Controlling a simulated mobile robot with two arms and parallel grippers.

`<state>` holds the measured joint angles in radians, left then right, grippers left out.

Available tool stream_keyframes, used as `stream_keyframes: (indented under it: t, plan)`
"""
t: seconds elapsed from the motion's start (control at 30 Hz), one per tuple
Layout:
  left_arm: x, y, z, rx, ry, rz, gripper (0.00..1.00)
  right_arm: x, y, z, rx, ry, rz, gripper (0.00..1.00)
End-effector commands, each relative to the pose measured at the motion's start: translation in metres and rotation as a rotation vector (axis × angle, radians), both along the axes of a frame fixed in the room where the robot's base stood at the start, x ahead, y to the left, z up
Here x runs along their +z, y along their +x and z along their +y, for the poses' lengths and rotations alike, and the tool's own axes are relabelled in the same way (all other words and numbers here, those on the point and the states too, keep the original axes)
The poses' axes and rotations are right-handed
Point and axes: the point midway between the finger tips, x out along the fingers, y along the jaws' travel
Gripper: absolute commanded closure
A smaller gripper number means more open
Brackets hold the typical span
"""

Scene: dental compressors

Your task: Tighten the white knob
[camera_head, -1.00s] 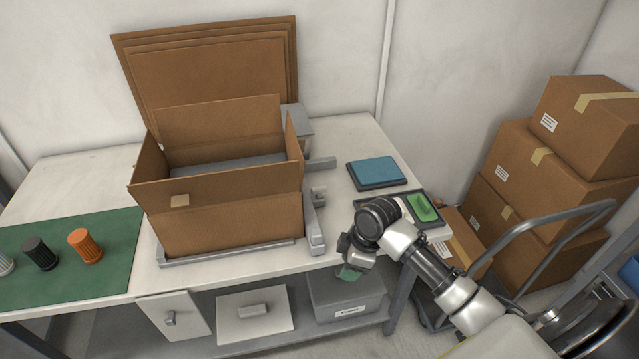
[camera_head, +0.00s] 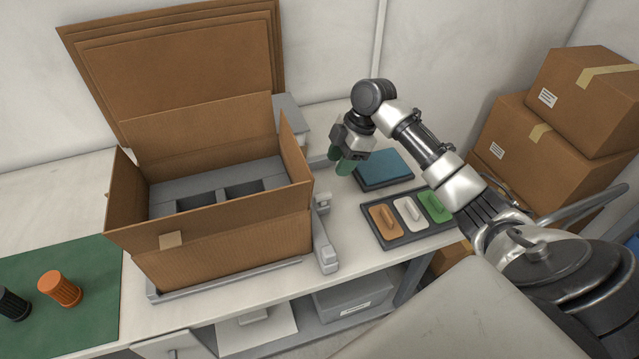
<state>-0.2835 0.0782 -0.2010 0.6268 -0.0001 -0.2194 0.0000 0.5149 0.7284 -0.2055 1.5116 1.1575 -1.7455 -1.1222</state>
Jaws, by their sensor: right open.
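No white knob on the green mat (camera_head: 88,329) shows now; only an orange ribbed knob (camera_head: 60,288) and a black ribbed knob (camera_head: 13,304) are in view there. A white piece with a raised grip (camera_head: 409,214) lies in a dark tray (camera_head: 392,242), between an orange piece (camera_head: 385,220) and a green piece (camera_head: 434,206). My right gripper (camera_head: 346,163) has green fingertips and is open. My left gripper is not in view.
An open cardboard carton (camera_head: 225,243) with a grey slotted insert (camera_head: 218,184) fills the middle of the bench. A grey fixture (camera_head: 324,236) stands along its right side. Stacked cardboard boxes (camera_head: 545,145) are at the right. The white bench (camera_head: 60,190) is bare at the back left.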

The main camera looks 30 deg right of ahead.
Motion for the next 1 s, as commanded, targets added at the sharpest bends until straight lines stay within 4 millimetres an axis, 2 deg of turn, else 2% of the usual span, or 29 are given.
stream_keyframes:
  t: [0.27,0.37,0.5,0.67,0.9,0.93,1.0]
  plan:
    - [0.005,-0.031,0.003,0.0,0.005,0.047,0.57,-0.048,0.004,0.021,0.0,0.003,0.004,0.57]
    - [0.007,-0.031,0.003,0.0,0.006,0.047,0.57,-0.065,0.005,0.027,0.0,0.002,0.004,0.57]
    - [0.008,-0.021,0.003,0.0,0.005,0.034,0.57,-0.08,0.007,0.033,-0.001,0.001,0.003,0.57]
    - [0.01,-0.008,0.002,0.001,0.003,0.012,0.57,-0.089,0.008,0.036,-0.001,-0.001,0.001,0.57]
    - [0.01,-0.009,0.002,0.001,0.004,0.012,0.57,-0.09,0.008,0.037,-0.001,-0.002,0.001,0.57]
    - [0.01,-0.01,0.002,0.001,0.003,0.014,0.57,-0.09,0.008,0.037,-0.001,-0.002,0.001,0.59]
    - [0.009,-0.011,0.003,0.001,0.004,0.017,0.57,-0.09,0.008,0.037,-0.001,-0.002,0.001,0.7]
